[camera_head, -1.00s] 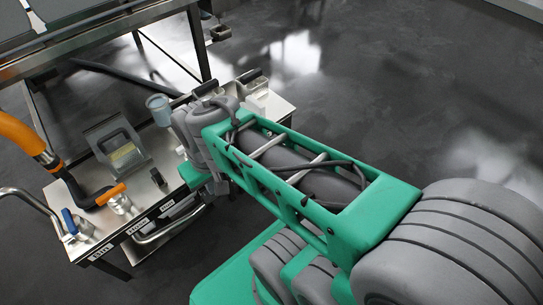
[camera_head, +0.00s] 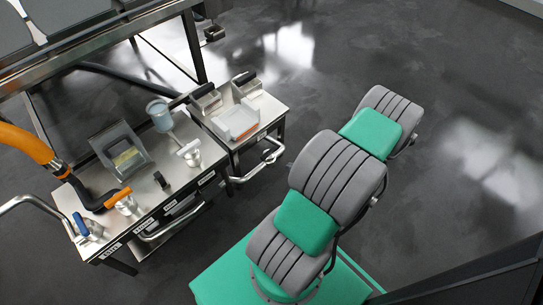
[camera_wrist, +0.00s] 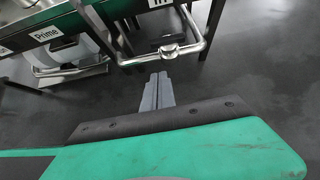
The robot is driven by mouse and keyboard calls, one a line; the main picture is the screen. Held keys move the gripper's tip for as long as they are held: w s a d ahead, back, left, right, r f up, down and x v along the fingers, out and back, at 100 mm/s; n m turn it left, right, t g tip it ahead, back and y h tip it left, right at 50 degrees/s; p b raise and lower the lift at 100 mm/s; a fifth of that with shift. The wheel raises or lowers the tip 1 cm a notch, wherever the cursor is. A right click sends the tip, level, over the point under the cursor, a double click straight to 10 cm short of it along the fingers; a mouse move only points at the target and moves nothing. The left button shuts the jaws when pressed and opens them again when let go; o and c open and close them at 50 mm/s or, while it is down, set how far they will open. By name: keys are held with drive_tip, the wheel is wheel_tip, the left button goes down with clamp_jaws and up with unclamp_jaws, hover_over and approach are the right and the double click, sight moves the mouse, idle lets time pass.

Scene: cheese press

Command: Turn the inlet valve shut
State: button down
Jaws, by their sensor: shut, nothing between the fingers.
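Three valves with coloured handles stand on the steel cart top in the head view: a blue-handled valve (camera_head: 88,228) at the front left corner, an orange-handled valve (camera_head: 122,203) beside it, and a white-handled valve (camera_head: 190,153) farther right. The cart's edge labels are too small there to tell which valve is the inlet. In the wrist view, a label (camera_wrist: 47,33) reads "Prime"; another at the top is cut off. My gripper (camera_wrist: 161,75) is shut and empty, below and in front of a chrome rail (camera_wrist: 170,51). The valve handles are out of that view.
A second cart (camera_head: 262,112) with a white-and-orange block stands right of the first. An orange hose (camera_head: 28,140) rises at the left. The dark floor to the right is open.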

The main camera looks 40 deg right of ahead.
drive_tip(key=shift+f, duration=0.15)
drive_tip(key=b, duration=0.6)
approach(266, 158)
drive_tip(key=x, duration=0.6)
drive_tip(key=shift+d+f, duration=0.1)
drive_tip(key=shift+f, duration=0.1)
drive_tip(key=shift+m, duration=0.3)
